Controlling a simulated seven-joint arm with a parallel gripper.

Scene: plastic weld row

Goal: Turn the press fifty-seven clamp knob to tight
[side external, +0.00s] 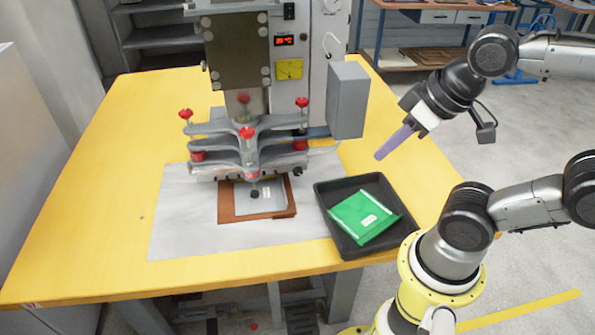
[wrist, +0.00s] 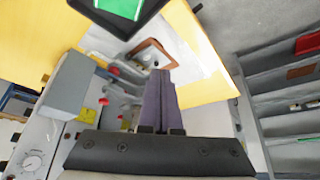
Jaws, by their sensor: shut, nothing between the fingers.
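The press (side external: 240,50) stands at the back of the yellow table. A small black knob (side external: 254,194) is at the brown-framed fixture (side external: 228,214) beneath. I cannot tell which is the clamp knob, or how tight any is. My gripper (side external: 380,155) is right of the press, above the black tray, touching nothing. Its purple fingers (wrist: 160,76) are shut and empty.
A grey box (side external: 348,100) juts from the press's right side, between it and my gripper. A black tray (side external: 325,205) holding a green piece (side external: 362,217) sits at the table's right edge. The yellow table (side external: 90,210) is clear on the left.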

